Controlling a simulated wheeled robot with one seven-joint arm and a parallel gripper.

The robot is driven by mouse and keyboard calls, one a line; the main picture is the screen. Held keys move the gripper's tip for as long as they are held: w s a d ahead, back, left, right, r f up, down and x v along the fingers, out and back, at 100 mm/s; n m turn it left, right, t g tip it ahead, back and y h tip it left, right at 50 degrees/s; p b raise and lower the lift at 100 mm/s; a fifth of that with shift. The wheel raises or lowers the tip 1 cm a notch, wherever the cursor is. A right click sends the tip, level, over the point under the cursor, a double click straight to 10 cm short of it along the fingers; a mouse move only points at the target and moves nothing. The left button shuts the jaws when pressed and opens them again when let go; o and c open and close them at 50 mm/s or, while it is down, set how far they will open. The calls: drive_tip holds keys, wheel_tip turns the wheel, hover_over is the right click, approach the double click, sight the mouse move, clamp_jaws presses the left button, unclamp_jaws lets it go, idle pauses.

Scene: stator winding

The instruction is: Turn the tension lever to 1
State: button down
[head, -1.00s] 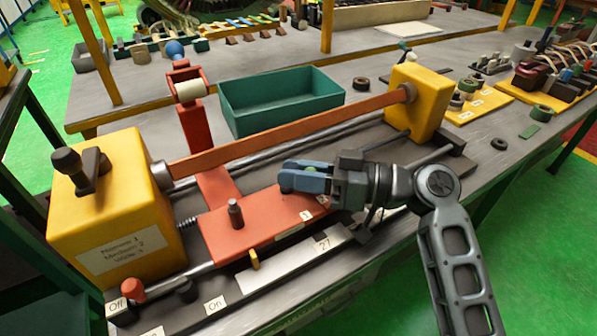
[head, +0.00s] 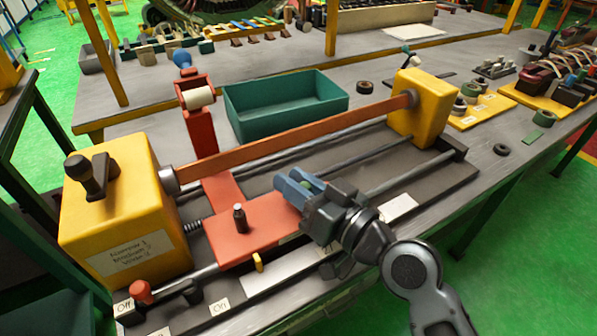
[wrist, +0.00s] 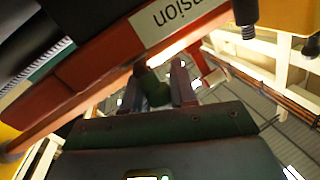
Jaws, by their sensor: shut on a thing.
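The tension lever shows as a dark green knob (wrist: 153,90) between my fingers in the wrist view. In the head view only a small green patch (head: 307,184) shows between the blue fingers. My gripper (head: 297,182) is shut on it at the right end of the red carriage (head: 250,235). A white label ending in "nsion" (wrist: 178,22) is on the red part beside the fingers in the wrist view. The lever's arm and the scale numbers near it are hidden by my gripper, so its setting cannot be read.
A yellow headstock (head: 125,210) with a black lever stands left, and a yellow tailstock (head: 420,105) stands right. A long orange bar (head: 300,140) joins them behind my gripper. A green tray (head: 285,105) is farther back. A black post (head: 239,218) rises from the carriage.

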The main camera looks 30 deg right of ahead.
drive_tip(key=shift+a+r+m+h+p, duration=0.15)
drive_tip(key=shift+m+h+p, duration=0.25)
drive_tip(key=shift+h+p, duration=0.2)
drive_tip(key=shift+f+m+h+p, duration=0.25)
drive_tip(key=shift+m+h+p, duration=0.05)
drive_tip(key=shift+h+p, duration=0.15)
drive_tip(key=c, duration=0.9)
unclamp_jaws()
drive_tip(key=shift+c, duration=0.2)
drive_tip(key=s, duration=0.2)
drive_tip(key=s+b, duration=0.1)
drive_tip(key=s, duration=0.1)
drive_tip(key=s+d+b, duration=0.1)
drive_tip(key=s, duration=0.1)
drive_tip(key=shift+s+f, duration=0.1)
drive_tip(key=shift+s, duration=0.05)
drive_tip(key=shift+s+b, duration=0.35)
drive_tip(key=shift+s, duration=0.35)
